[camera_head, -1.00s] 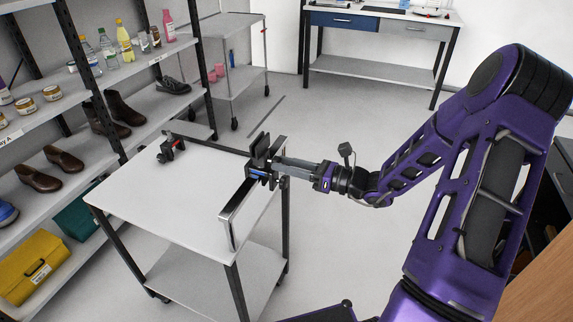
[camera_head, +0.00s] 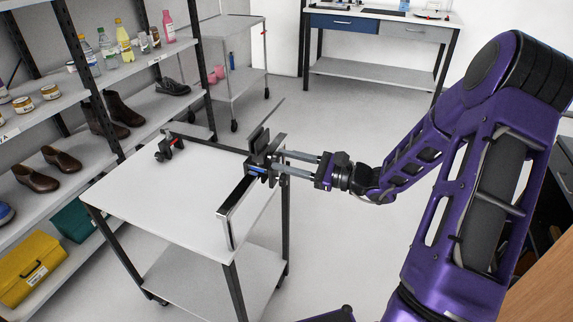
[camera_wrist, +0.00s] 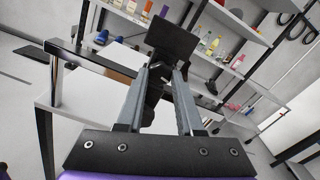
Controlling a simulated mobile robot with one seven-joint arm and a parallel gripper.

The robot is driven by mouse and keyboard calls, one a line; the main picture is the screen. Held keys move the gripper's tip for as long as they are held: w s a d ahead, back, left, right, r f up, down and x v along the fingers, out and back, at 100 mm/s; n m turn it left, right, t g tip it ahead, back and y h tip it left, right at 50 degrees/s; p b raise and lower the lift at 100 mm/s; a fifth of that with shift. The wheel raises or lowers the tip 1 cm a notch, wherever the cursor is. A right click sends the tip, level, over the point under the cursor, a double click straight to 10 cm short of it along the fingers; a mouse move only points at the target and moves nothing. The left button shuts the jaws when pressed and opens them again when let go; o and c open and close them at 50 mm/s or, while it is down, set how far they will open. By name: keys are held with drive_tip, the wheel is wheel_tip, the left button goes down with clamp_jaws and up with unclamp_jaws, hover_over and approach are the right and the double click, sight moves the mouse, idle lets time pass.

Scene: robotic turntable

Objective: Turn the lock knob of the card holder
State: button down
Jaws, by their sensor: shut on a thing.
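The card holder (camera_head: 259,141) is a dark plate on a black clamp, fixed to the chrome handle rail of the white-topped trolley. In the wrist view its dark plate (camera_wrist: 173,38) stands tilted just beyond my fingertips. My gripper (camera_head: 282,163) reaches it from the right, its two long grey fingers one above the other. In the wrist view my gripper (camera_wrist: 160,78) is shut on a dark part between the fingertips, which I take as the lock knob (camera_wrist: 153,91). The fingers hide most of the knob, so its angle cannot be read.
The trolley top (camera_head: 175,198) is mostly clear. A black clamp-like device with a red part (camera_head: 168,147) sits at its far left corner. A shelf rack (camera_head: 110,125) with shoes, jars and bottles stands at the left. A workbench (camera_head: 385,24) stands at the back.

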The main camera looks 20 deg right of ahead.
drive_tip(key=shift+n, duration=0.6)
drive_tip(key=shift+b, duration=0.3)
drive_tip(key=c, duration=0.5)
unclamp_jaws()
drive_tip(key=shift+d, duration=0.15)
drive_tip(key=p+v, duration=0.1)
drive_tip(key=v, duration=1.6)
drive_tip(key=shift+s, duration=0.15)
